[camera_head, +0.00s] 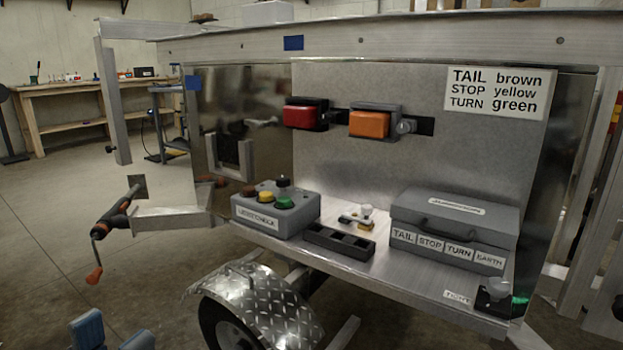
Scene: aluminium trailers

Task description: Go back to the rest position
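My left gripper (112,337) shows at the bottom left edge. Only its two blue fingertips are in view, spaced apart with nothing seen between them; the rest is cut off by the frame. It is over the floor, to the left of the trailer wheel and apart from the trailer. My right gripper is not in view.
The trailer shelf (345,268) holds a grey button box (262,220), a black tray (339,243) and a grey labelled case (455,222). Red (300,115) and orange (369,124) lamps are on the panel. A crank (112,222) and mudguard (262,305) stick out. Floor at left is clear.

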